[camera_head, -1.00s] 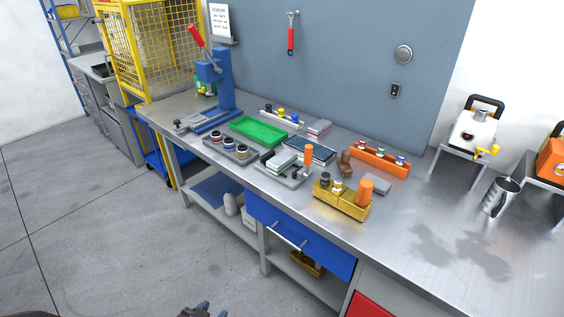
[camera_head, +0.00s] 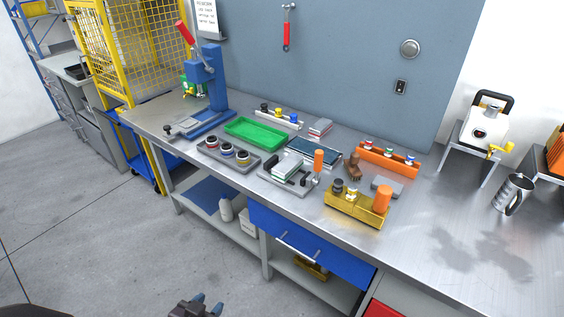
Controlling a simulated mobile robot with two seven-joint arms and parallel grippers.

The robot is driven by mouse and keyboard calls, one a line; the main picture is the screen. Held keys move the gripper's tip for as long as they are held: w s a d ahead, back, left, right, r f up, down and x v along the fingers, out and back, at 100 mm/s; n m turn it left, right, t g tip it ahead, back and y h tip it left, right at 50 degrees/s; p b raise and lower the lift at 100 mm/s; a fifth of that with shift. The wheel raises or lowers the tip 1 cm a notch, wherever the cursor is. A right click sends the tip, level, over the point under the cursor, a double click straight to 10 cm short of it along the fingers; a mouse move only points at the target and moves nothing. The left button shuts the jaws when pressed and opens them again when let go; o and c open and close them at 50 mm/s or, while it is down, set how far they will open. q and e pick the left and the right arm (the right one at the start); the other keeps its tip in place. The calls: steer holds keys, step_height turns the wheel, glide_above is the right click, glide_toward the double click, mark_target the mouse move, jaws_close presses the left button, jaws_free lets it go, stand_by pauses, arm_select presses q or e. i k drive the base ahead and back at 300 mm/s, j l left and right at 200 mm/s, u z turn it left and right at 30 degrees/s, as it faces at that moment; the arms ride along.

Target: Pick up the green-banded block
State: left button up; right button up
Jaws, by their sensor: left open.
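A pale block with a greenish edge (camera_head: 287,166), which looks like the green-banded block, lies in the grey clamp fixture (camera_head: 272,184) with an orange handle, in the middle of the bench. The band is too small to see clearly. My left gripper (camera_head: 208,304) shows at the bottom edge, over the floor in front of the bench. Its blue-tipped fingers are apart and empty, well away from the block. My right gripper is out of view.
Around the fixture on the steel bench (camera_head: 440,235) stand a green tray (camera_head: 255,132), a grey tray with round parts (camera_head: 228,156), a yellow holder (camera_head: 357,208), an orange rack (camera_head: 388,159) and a red-banded block (camera_head: 320,128). A blue press (camera_head: 210,85) stands left. The right front is clear.

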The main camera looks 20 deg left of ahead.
mark_target(288, 167)
steer(key=i+j+z, duration=0.2)
steer(key=j, duration=0.95)
steer(key=i+j+z, duration=0.2)
steer(key=j, duration=1)
steer(key=j+z, duration=0.2)
steer(key=j, duration=1)
